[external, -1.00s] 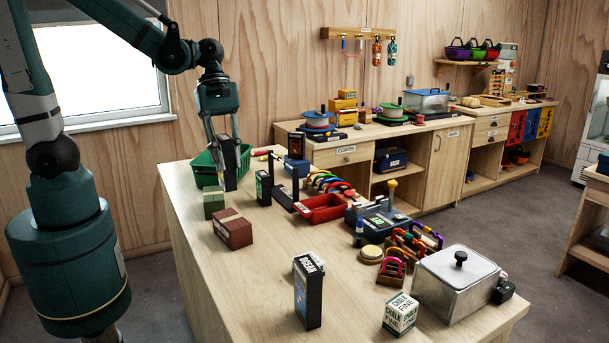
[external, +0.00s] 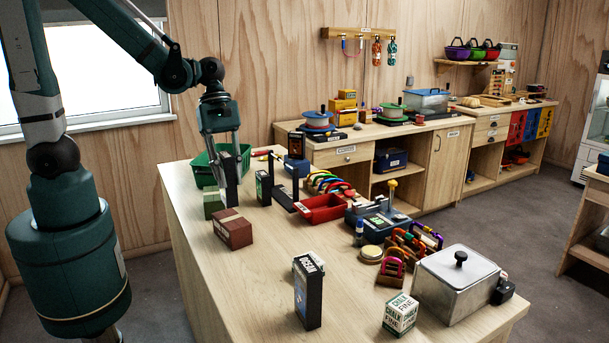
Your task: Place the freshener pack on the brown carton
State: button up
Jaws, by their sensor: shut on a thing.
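My gripper (external: 229,170) is over the far left part of the table, by the green basket. It is shut on a dark, upright pack (external: 231,192), which I take to be the freshener pack; its label cannot be read here. The brown carton (external: 233,232) lies flat on the table, nearer the camera than the held pack, with a paler strip across its top. The pack is not over the carton's middle in this view. Whether its bottom touches the table cannot be told.
A green box (external: 213,205) is close to the held pack, and a green basket (external: 203,172) is behind it. Dark upright packs stand nearby (external: 263,188) and in front (external: 308,290). A red tray (external: 322,208) is to the right. The table in front of the carton is clear.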

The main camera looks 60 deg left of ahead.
aim_at(222, 152)
jog(key=shift+f, duration=0.6)
jog(key=shift+f, duration=0.15)
jog(key=shift+f, duration=1.75)
jog(key=shift+f+b, duration=0.15)
jog(key=shift+b, duration=0.15)
jog(key=o, duration=0.9)
jog(key=shift+r, duration=0.25)
jog(key=shift+p+v, duration=0.5)
jog(key=shift+v, duration=5.45)
jog(key=shift+a, duration=0.15)
